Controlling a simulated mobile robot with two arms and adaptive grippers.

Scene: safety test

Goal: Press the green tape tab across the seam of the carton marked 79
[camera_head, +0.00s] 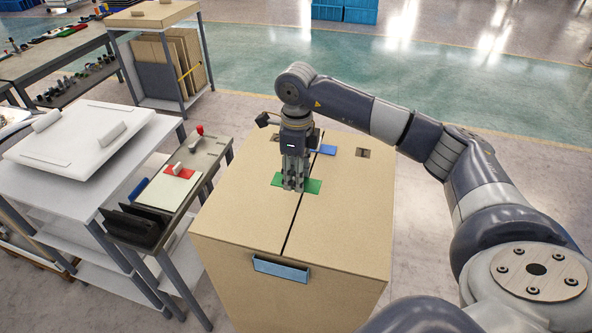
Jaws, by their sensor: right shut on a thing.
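The carton (235,228) stands in the middle of the view with a dark seam (290,235) running across its top. No number 79 can be read on the faces that show. The green tape tab (313,187) lies at the seam, with green on both sides of it. My right gripper (292,187) points down at the tab, its fingers shut and their tips at the green; the fingers hide part of the tab. A blue tab (326,150) lies farther back near the seam. My left gripper is not in view.
A narrow side table (215,148) with a red-and-white pad (168,190) and dark holders stands close left of the carton. A white cart (140,150) and a rack with cardboard sheets (170,65) are farther left. The floor behind the carton is clear.

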